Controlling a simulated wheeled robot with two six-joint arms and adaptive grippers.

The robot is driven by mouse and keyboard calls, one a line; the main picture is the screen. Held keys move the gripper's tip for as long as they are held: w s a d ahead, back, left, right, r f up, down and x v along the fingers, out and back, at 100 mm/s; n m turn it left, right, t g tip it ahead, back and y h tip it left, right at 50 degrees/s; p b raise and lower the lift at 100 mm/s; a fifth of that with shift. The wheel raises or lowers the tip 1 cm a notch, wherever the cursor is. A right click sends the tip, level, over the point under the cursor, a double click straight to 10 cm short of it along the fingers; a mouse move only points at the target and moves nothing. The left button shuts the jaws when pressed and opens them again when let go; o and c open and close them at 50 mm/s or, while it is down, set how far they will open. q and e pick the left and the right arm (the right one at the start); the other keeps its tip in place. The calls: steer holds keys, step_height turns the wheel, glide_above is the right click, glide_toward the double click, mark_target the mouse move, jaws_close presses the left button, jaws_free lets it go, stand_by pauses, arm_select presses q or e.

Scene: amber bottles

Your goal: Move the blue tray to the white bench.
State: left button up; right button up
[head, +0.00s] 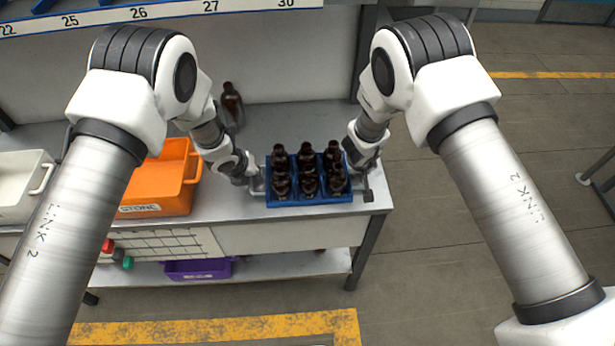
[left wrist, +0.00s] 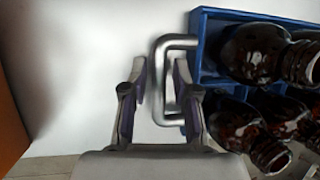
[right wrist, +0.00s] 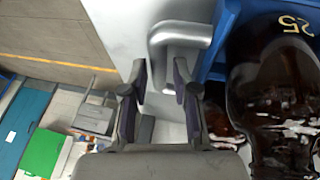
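The blue tray (head: 312,201) stands near the right end of a pale-topped bench (head: 235,207), holding several amber bottles (head: 308,182) upright in two rows. It has a metal handle at each end. My left gripper (head: 254,181) is at the tray's left end. In the left wrist view its fingers (left wrist: 160,80) are open, one on either side of the left handle (left wrist: 163,58). My right gripper (head: 364,185) is at the right end. In the right wrist view its fingers (right wrist: 160,80) are open with the right handle (right wrist: 180,36) between or just beyond them; contact is unclear.
An orange bin (head: 172,180) stands left of the tray, a white bin (head: 20,185) further left. A lone amber bottle (head: 232,103) stands behind. A purple bin (head: 198,268) is on the lower shelf. Open floor (head: 450,250) lies to the right.

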arm_select(q)
steer(key=shift+f, duration=0.15)
arm_select(e)
steer(key=shift+f, duration=0.2)
arm_select(q)
jaws_close()
arm_select(e)
jaws_close()
steer(key=shift+r, duration=0.15)
